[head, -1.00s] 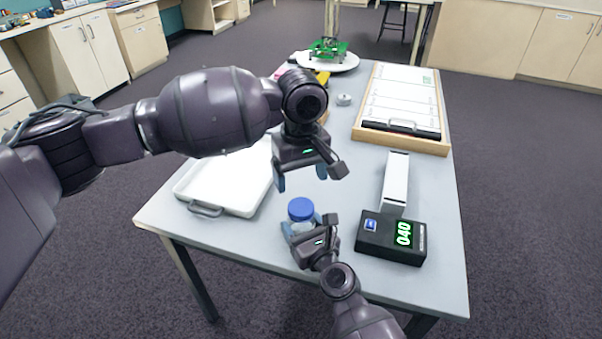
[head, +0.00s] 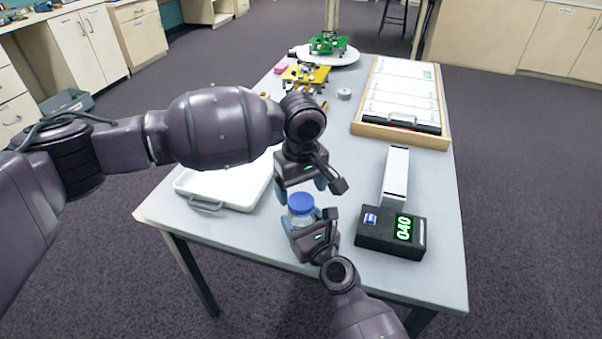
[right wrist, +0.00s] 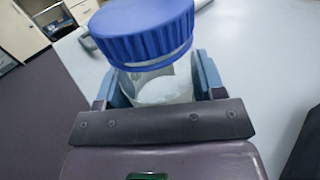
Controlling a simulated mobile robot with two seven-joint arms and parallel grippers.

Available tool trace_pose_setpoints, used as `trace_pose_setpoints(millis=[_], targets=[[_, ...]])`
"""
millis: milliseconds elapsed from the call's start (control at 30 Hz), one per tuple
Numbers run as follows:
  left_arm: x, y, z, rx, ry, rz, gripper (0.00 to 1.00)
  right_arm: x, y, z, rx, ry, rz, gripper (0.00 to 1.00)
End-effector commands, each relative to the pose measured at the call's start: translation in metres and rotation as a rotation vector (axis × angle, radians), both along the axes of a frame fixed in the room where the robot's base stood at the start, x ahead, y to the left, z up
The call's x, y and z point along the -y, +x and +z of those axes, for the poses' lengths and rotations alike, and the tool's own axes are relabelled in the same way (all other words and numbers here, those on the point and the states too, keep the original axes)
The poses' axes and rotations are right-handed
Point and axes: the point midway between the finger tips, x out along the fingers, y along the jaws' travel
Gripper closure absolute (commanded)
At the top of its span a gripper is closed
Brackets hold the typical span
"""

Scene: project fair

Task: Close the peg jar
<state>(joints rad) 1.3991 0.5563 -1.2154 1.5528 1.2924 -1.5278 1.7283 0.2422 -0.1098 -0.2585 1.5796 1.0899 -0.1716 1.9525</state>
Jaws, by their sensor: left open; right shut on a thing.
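The peg jar (head: 299,217) is a clear jar near the table's front edge, with a blue ribbed lid (head: 301,200) on its top. In the right wrist view the lid (right wrist: 145,28) sits over the jar's mouth, looking slightly tilted, and the clear body (right wrist: 160,85) shows something pale inside. My right gripper (head: 301,225) is shut on the jar's body from the front. My left gripper (head: 300,188) is open, pointing down, just above and around the lid's height. Whether its fingers touch the lid I cannot tell.
A white tray (head: 182,184) lies left of the jar. A black device with a green display (head: 391,235) stands to the right, a white block (head: 396,178) behind it. A wooden-framed board (head: 402,138), a yellow model (head: 306,75) and a green model (head: 328,43) are farther back.

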Motion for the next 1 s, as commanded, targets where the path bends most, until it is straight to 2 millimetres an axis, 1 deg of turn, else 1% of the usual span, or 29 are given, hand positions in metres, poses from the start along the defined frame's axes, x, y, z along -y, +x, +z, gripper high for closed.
trace_pose_setpoints(millis=[100,300,633,667,900,967,1000], targets=[[0.0,0.0,-0.014,0.0,0.001,0.0,0.2,0.0,0.0,0.0,0.0,0.0,0.0,1.0],[0.0,0.0,-0.028,0.0,0.0,0.0,0.2,0.0,0.0,0.0,0.0,0.0,0.0,1.0],[0.0,0.0,-0.03,0.0,-0.001,0.0,0.2,0.0,0.0,0.0,0.0,0.0,0.0,1.0],[0.0,0.0,-0.03,0.0,-0.001,0.0,0.22,0.0,0.0,0.0,0.0,0.0,0.0,1.0],[0.0,0.0,-0.03,0.0,-0.001,0.0,0.58,0.0,0.0,0.0,0.0,0.0,0.0,1.0],[0.0,0.0,-0.03,0.0,-0.001,0.0,0.68,0.0,0.0,0.0,0.0,0.0,0.0,1.0],[0.0,0.0,-0.03,0.0,-0.001,0.0,0.71,0.0,0.0,0.0,0.0,0.0,0.0,1.0]])
